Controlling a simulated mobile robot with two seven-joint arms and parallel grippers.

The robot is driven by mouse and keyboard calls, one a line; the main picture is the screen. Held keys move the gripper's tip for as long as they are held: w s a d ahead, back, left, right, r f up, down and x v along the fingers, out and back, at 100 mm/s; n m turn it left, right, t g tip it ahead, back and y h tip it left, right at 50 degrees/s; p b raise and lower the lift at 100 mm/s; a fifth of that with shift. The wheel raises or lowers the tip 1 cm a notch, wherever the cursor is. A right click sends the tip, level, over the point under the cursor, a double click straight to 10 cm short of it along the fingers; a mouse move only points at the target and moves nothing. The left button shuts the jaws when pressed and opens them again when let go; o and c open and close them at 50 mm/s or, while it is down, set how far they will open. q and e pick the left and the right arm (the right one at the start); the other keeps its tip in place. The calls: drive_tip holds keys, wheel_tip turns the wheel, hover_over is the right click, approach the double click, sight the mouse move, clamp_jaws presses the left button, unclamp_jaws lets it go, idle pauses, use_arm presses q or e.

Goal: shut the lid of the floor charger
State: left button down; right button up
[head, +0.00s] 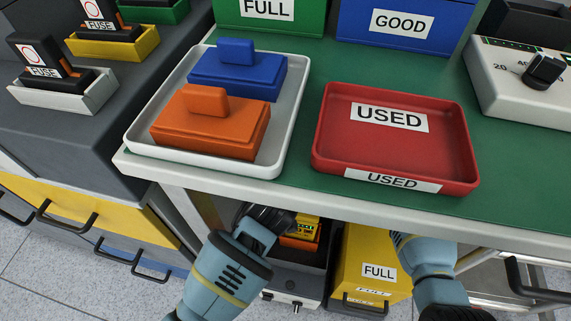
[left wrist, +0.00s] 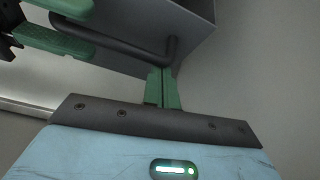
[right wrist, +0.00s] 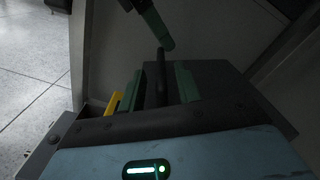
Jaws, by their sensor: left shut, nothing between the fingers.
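The floor charger (head: 292,281) is a dark grey box below the table, with knobs on its front and a lit orange-and-yellow pack (head: 303,233) inside. A grey panel with a dark bar handle (left wrist: 125,45), seemingly its lid, shows in the left wrist view. The panel's tilt is unclear. My left gripper (left wrist: 163,88) is shut and empty, just below the handle's bent end. My right gripper (right wrist: 160,90) is open, its green fingers apart with the dark bar between them; I cannot tell whether they touch it. The table edge hides both fingertips in the head view.
The green-topped table (head: 300,180) overhangs the charger. On it are a white tray (head: 130,138) with orange and blue blocks and a red USED tray (head: 395,155). A yellow FULL box (head: 366,262) stands close right of the charger; grey-and-yellow drawers (head: 90,212) are at left.

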wheel_tip(320, 180, up, 10)
drive_tip(key=shift+f, duration=0.1)
idle(0.4)
drive_tip(key=s+d+f+n+g+h, duration=0.15)
drive_tip(key=s+f+h, duration=0.45)
drive_tip(key=s+f, duration=0.65)
drive_tip(key=s+d+f+n+g+h, duration=0.1)
drive_tip(key=s+f+n+h, duration=0.35)
drive_tip(key=s+f, duration=0.8)
drive_tip(key=s+d+f+n+h, duration=0.1)
drive_tip(key=s+d+f+h, duration=0.2)
drive_tip(key=s, duration=0.4)
drive_tip(key=s+d+f+n+h, duration=0.1)
drive_tip(key=s+d+f+h, duration=0.1)
drive_tip(key=s+d, duration=0.35)
drive_tip(key=s+a+r+n+t, duration=0.1)
drive_tip(key=s+r+n, duration=0.2)
drive_tip(key=s, duration=0.3)
drive_tip(key=s+a+r+n+t, duration=0.1)
drive_tip(key=s+r+n, duration=0.2)
drive_tip(key=s+n, duration=0.2)
drive_tip(key=shift+s+a+r, duration=0.2)
drive_tip(key=shift+s+r, duration=0.05)
drive_tip(key=shift+s, duration=0.6)
